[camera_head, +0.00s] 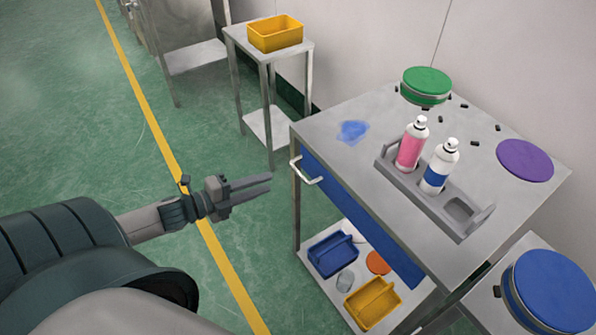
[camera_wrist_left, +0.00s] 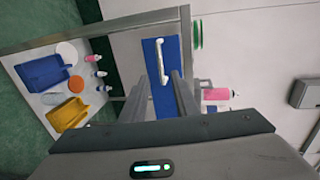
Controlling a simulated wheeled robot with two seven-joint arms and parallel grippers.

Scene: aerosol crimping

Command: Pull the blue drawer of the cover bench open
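The cover bench (camera_head: 345,100) is a grey metal table with a blue drawer (camera_head: 365,215) under its top. The drawer front looks flush with the bench, with no visible gap. Its pale bar handle (camera_head: 305,173) sticks out near the far left end. In the left wrist view the blue drawer front (camera_wrist_left: 152,88) and its handle (camera_wrist_left: 161,62) lie ahead, beyond the fingertips. My left gripper (camera_head: 270,183) is open and empty, left of the handle and apart from it. It also shows in the left wrist view (camera_wrist_left: 165,80). My right gripper is not in view.
On the bench top stand a grey holder (camera_head: 390,178) with pink and blue-banded cans, a green lid (camera_head: 426,82) and a purple disc (camera_head: 525,160). The lower shelf holds blue (camera_head: 334,254) and yellow bins (camera_head: 372,302). Green floor left of the bench is free.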

